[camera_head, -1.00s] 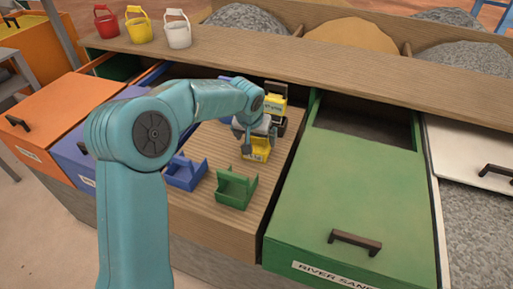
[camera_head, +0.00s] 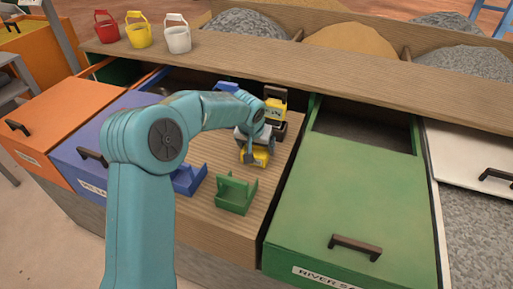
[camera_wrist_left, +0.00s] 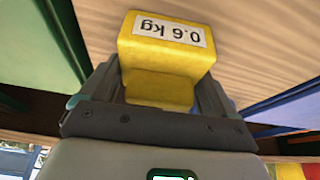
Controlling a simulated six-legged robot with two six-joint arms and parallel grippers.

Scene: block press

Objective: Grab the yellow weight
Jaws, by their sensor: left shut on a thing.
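The yellow weight (camera_head: 258,158) is a small block on the wooden board between the blue and green drawers in the head view. In the left wrist view the yellow weight (camera_wrist_left: 165,55) shows a white label reading "0.6 kg". My left gripper (camera_head: 253,150) comes down on it from above and behind. In the left wrist view its two fingers (camera_wrist_left: 165,95) are shut on the weight, one at each side. Whether the weight touches the board is hard to tell. My right gripper is not in view.
A green block holder (camera_head: 236,193) and a blue one (camera_head: 188,178) stand in front on the board. A yellow and black device (camera_head: 275,105) stands just behind the weight. A green drawer lid (camera_head: 350,200) is at the right. Red, yellow and white buckets stand on the back ledge.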

